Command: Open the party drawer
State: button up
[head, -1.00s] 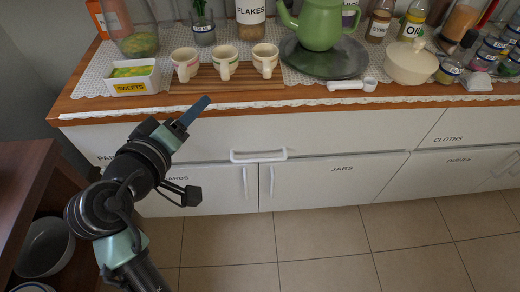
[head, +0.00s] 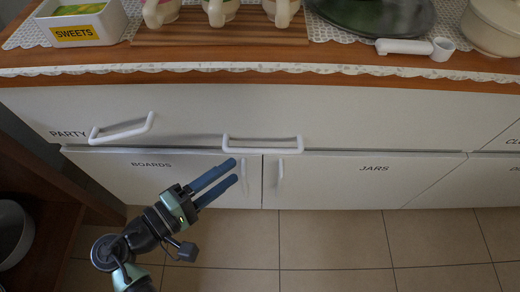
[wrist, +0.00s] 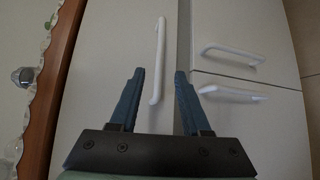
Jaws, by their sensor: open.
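The party drawer (head: 190,105) is the long white front under the worktop, labelled PARTY at its left end, and it looks shut. A white bar handle (head: 262,143) sits on its middle. A second, slanted white handle (head: 122,128) shows near the label. My gripper (head: 234,171) is open and empty, in front of the cupboards below and left of the middle handle in the head view. In the wrist view a long white handle (wrist: 160,55) shows between the fingers of my gripper (wrist: 159,73), with no grip on it. Its depth from them is unclear.
Below are the BOARDS door (head: 170,182) and JARS door (head: 360,185) with upright handles. The worktop edge (head: 240,78) with a lace cloth overhangs above. A brown shelf unit (head: 60,195) stands at left. The tiled floor (head: 330,245) in front is clear.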

aim_at(259, 150)
jog(key=b+x, duration=0.2)
jog(key=x, duration=0.7)
jog(key=shift+w+d+b, duration=0.1)
jog(key=shift+w+b, duration=0.15)
jog(key=shift+b, duration=0.05)
grip_shut()
dwell(0.9)
